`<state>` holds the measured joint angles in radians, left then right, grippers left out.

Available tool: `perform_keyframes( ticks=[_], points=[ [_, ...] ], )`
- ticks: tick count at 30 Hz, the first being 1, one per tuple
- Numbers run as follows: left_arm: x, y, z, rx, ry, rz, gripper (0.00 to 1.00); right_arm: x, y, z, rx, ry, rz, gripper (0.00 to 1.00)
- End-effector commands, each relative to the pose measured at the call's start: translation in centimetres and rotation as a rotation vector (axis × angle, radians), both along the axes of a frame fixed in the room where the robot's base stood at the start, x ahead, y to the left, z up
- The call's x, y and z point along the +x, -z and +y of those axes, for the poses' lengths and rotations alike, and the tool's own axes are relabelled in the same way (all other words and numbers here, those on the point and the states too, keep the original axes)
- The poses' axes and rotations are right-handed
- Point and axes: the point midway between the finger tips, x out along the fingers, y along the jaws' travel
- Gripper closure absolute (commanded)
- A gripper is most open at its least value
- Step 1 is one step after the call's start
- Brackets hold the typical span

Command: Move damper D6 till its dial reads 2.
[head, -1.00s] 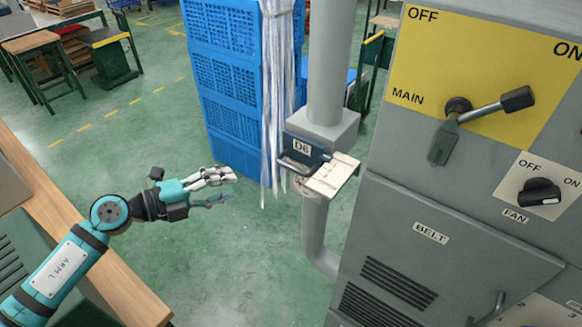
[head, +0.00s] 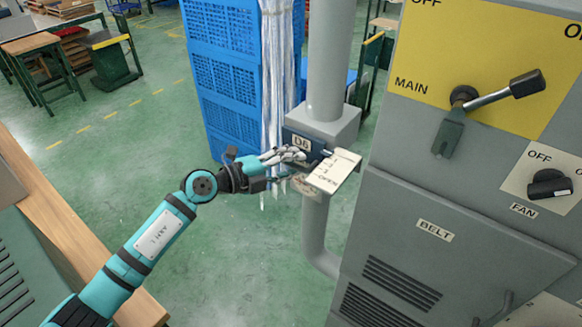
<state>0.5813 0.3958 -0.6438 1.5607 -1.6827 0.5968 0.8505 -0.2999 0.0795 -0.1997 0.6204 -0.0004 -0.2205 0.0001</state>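Damper D6 is a dark blue block (head: 318,149) on the grey duct, with a white label reading D6. Its cream dial plate (head: 338,167) juts out to the right, with small marks and the word OPEN towards the near end. The damper's handle is mostly hidden behind my gripper, and I cannot tell the dial's reading. My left gripper (head: 289,168) is at the damper's left front side, close to the block. Its pale upper finger and teal lower finger look spread apart. I cannot tell whether they touch the handle. My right gripper is not in view.
A grey cabinet (head: 455,195) with a MAIN lever (head: 500,95) and a FAN knob (head: 549,184) stands close on the right. Blue crates (head: 224,70) and hanging pale strips (head: 277,70) stand behind my gripper. A wooden-edged bench (head: 75,235) is at left.

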Motion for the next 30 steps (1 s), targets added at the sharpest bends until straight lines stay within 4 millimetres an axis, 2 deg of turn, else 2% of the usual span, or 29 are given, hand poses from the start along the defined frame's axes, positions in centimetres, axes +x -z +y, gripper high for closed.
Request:
perform_keyframes(
  ticks=[9, 17, 30],
  points=[
    [0.13, 0.04, -0.17, 0.001, -0.001, 0.0, 0.65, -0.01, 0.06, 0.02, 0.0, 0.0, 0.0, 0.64],
    [0.12, 0.05, -0.16, 0.001, -0.001, 0.0, 0.99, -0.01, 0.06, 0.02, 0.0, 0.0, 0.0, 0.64],
    [0.09, 0.13, -0.13, 0.003, -0.001, 0.001, 1.0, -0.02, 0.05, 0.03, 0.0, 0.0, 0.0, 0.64]
  ],
)
